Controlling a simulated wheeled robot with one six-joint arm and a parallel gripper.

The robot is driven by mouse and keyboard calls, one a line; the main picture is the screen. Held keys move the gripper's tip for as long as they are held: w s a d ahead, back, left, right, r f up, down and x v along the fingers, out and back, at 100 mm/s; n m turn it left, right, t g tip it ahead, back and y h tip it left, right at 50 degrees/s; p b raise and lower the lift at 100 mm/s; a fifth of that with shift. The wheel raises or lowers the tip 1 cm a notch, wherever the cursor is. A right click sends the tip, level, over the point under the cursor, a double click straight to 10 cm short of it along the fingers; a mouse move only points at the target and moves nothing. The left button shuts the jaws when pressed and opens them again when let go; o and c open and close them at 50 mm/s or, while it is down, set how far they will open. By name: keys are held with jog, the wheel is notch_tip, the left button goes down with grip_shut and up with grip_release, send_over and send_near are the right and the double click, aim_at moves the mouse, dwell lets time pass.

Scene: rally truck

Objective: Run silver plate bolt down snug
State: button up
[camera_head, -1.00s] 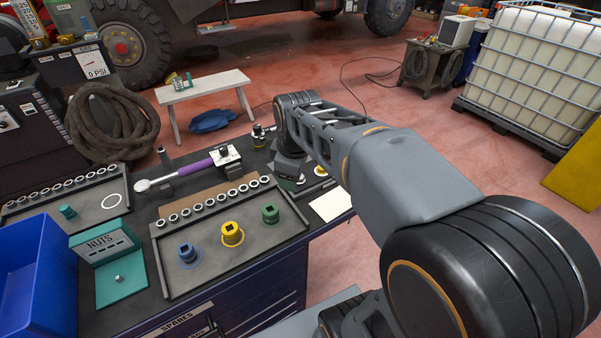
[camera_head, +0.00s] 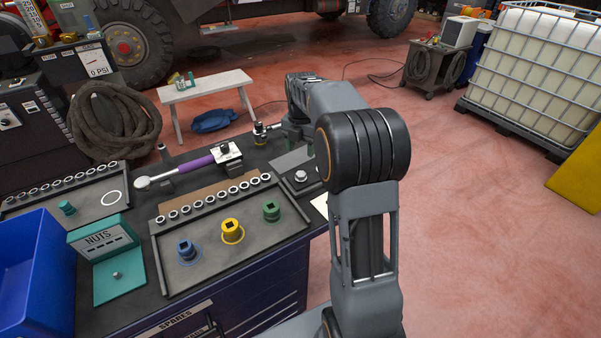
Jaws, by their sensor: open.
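A round silver bolt head (camera_head: 301,176) stands on a dark plate (camera_head: 312,186) at the right end of the bench, beside my arm. It shows no tool on it. My gripper (camera_head: 296,140) is at the far end of my arm, over the bench's back right corner, beyond the silver bolt and apart from it. It is open, but its fingertips are mostly hidden behind my arm. A wrench with a purple handle (camera_head: 197,163) lies across the back of the bench, its silver round head (camera_head: 143,184) at the left.
A tray (camera_head: 215,262) holds blue (camera_head: 186,250), yellow (camera_head: 232,230) and green (camera_head: 271,211) sockets and a row of rings. A teal NUTS box (camera_head: 103,240) and a blue bin (camera_head: 35,270) stand left. A small upright fitting (camera_head: 260,135) stands at the back edge.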

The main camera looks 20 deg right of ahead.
aim_at(301, 174)
notch_tip(301, 174, down, 10)
jog(key=shift+f, duration=0.15)
dwell(0.3)
jog(key=shift+c, duration=0.2)
jog(key=c, duration=0.9)
